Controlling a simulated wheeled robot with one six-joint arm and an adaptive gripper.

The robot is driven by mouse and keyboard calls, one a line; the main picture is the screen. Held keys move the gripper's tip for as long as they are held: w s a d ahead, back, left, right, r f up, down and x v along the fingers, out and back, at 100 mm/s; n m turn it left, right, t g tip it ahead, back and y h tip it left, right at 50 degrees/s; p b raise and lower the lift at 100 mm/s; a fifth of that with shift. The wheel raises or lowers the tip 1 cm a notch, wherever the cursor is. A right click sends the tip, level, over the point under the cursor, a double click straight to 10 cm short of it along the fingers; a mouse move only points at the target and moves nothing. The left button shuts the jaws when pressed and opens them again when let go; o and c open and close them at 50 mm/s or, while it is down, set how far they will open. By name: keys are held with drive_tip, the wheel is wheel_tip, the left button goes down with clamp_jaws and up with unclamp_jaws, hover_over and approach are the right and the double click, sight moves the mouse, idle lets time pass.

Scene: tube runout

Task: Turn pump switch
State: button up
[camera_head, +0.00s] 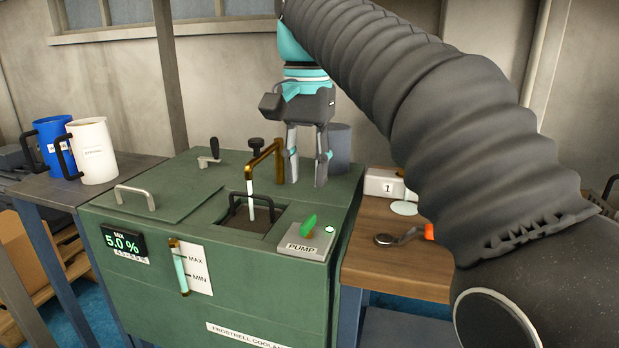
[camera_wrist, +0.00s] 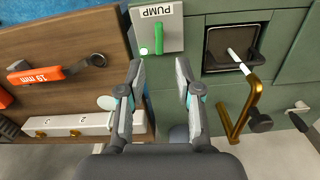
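The pump switch is a green handle (camera_head: 308,224) on a pale plate marked PUMP (camera_head: 293,248), at the front right of the green coolant tank's top. A small pale-green light sits beside it. In the wrist view my gripper (camera_wrist: 163,78) is also open; no contact with the handle is evident.
A brass spout (camera_head: 266,156) stands left of my gripper, with a white stream falling into the tank opening. The display (camera_head: 123,241) reads 5.0 %. Blue (camera_head: 54,142) and white (camera_head: 94,150) jugs stand left. An orange-handled wrench (camera_head: 400,238) lies on the right-hand bench.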

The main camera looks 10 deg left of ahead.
sight(308, 220)
drive_tip(key=shift+f, duration=3.9)
drive_tip(key=shift+f, duration=0.1)
clamp_jaws()
